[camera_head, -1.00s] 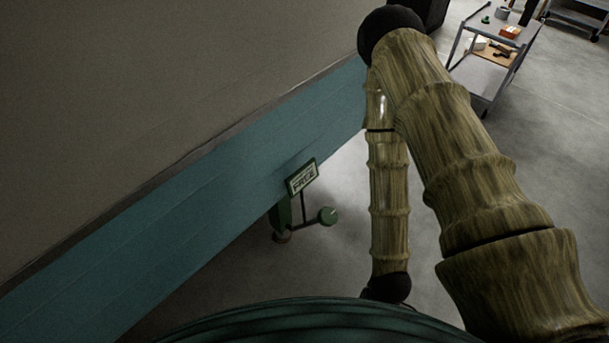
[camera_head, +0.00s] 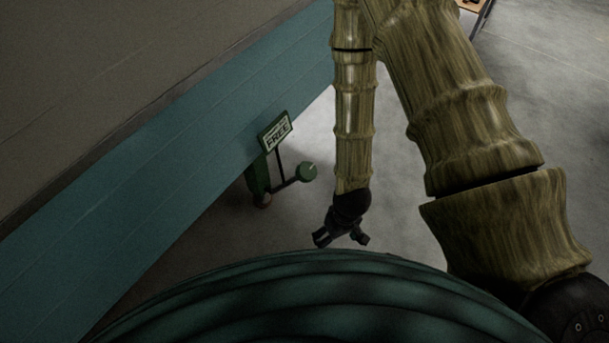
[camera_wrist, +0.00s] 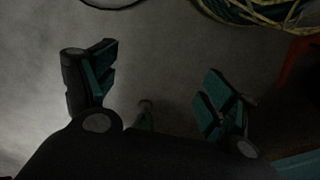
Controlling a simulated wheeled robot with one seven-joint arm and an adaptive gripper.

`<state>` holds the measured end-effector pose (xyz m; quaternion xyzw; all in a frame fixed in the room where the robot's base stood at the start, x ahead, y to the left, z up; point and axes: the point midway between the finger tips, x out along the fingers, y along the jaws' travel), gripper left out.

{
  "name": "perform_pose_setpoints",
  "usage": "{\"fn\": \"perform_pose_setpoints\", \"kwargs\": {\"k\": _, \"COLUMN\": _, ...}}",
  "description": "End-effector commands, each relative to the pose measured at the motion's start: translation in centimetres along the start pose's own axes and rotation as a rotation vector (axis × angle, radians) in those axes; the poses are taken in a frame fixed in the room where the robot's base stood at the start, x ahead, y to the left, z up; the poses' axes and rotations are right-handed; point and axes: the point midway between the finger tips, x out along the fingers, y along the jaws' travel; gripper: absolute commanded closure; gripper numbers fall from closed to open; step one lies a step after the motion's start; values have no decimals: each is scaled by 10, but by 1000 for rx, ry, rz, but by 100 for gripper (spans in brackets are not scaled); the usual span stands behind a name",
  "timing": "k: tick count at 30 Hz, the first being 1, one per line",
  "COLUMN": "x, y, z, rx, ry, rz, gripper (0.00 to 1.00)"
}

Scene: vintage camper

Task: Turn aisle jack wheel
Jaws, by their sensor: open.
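The green jack (camera_head: 259,178) stands on the floor beside the teal lower side of the camper in the head view. A small round green wheel (camera_head: 307,172) sits at the end of its dark arm. My gripper (camera_head: 341,238) hangs below and right of the wheel, apart from it, pointing down. In the wrist view my gripper (camera_wrist: 158,88) has its green-padded fingers spread wide, with nothing held. A small green piece (camera_wrist: 146,120) with a pale top shows low between the fingers. I cannot tell whether it is part of the jack.
A "FREE" sign (camera_head: 277,132) stands above the jack. The camper's teal side (camera_head: 130,210) runs along the left. Coiled yellow and green line (camera_wrist: 255,12) and an orange piece (camera_wrist: 298,65) show in the wrist view. Grey floor (camera_head: 420,225) lies open to the right.

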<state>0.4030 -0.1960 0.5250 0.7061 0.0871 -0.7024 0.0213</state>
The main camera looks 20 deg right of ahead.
Motion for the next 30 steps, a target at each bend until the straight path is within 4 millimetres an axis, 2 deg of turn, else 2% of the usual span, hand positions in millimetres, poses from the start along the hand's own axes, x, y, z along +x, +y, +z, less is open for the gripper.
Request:
{"fn": "perform_pose_setpoints", "kwargs": {"k": 1, "x": 14, "y": 1, "z": -18, "rx": -30, "ry": 7, "rz": -7, "gripper": 16}}
{"fn": "perform_pose_setpoints", "kwargs": {"k": 3, "x": 18, "y": -1, "z": -38, "rx": -76, "ry": 10, "rz": -18, "gripper": 16}}
{"fn": "perform_pose_setpoints", "kwargs": {"k": 14, "x": 19, "y": 0, "z": -134, "rx": -319, "ry": 12, "rz": -28, "gripper": 16}}
{"fn": "perform_pose_setpoints", "kwargs": {"k": 23, "x": -3, "y": 7, "z": -202, "rx": -522, "ry": 7, "rz": 15, "gripper": 16}}
{"fn": "perform_pose_setpoints", "kwargs": {"k": 30, "x": -35, "y": 17, "z": -245, "rx": -664, "ry": -6, "rz": 79, "gripper": 16}}
